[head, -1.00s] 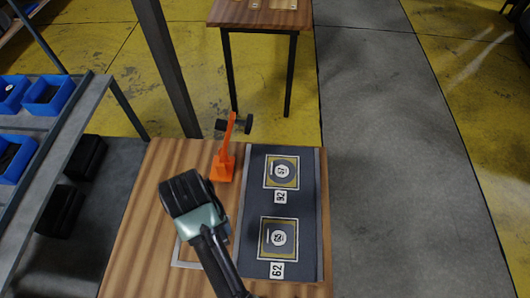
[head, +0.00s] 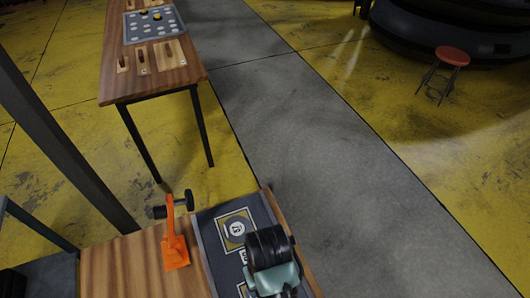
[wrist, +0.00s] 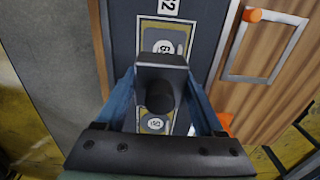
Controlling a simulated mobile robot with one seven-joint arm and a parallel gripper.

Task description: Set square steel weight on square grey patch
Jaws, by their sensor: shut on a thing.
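In the wrist view, my gripper (wrist: 163,95) is shut on a dark square-ended weight (wrist: 160,66) with a round black knob. I hold it over the dark mat (wrist: 205,25). Two yellow-framed patches with round white number labels lie on the mat. One patch (wrist: 165,38) shows beyond the weight, and the other (wrist: 154,123) shows behind the knob, partly hidden. I cannot tell which patch is square. In the head view, my gripper (head: 272,262) is over the mat (head: 208,235) and hides most of the near patch; the far patch (head: 236,229) is mostly visible.
An orange clamp-like stand (head: 174,245) with a black knob stands left of the mat on the wooden table (head: 120,268). A pale outlined rectangle (wrist: 285,48) lies beside the mat. A second table (head: 165,82) with a perforated tray stands farther back. A red stool (head: 452,56) stands far right.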

